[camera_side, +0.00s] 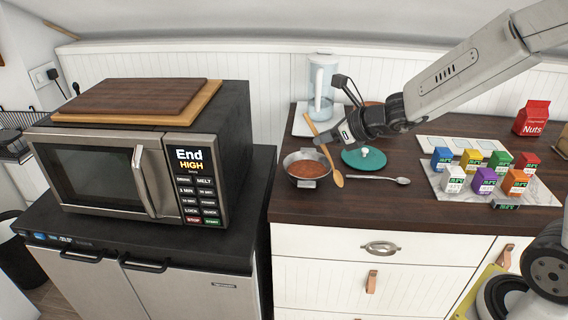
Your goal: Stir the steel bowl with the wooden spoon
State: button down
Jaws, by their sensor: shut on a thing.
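The steel bowl (309,183) stands near the front left of the dark counter and holds an orange-red content. The wooden spoon (325,151) slants with its handle end up to the left and its head down to the right. My gripper (319,140) is shut on the spoon's handle, above and behind the bowl's right side. The spoon's head shows just right of the bowl's rim, outside it in this view. I cannot tell whether the head touches the counter.
A teal lid (364,159) and a metal spoon (388,180) lie right of the bowl. A glass jug (321,88) stands behind. Several coloured cartons stand on a marble board (450,190) at right. A microwave (140,170) is at left. The counter's front edge is close to the bowl.

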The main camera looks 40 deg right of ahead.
jog(key=shift+a+r, duration=0.1)
jog(key=shift+a, duration=0.05)
jog(key=w+a+r+n+g+y, duration=0.1)
jog(key=w+a+n+g+y, duration=0.1)
jog(key=a+n+g, duration=0.65)
jog(key=shift+s+d+f+n+g+h, duration=0.1)
jog(key=shift+d+n+g+h, duration=0.45)
jog(key=shift+d+h, duration=0.85)
jog(key=shift+s+d+f+n+g+h, duration=0.1)
jog(key=shift+d+n+g+h, duration=0.4)
jog(key=shift+d+h, duration=0.9)
jog(key=shift+d, duration=0.2)
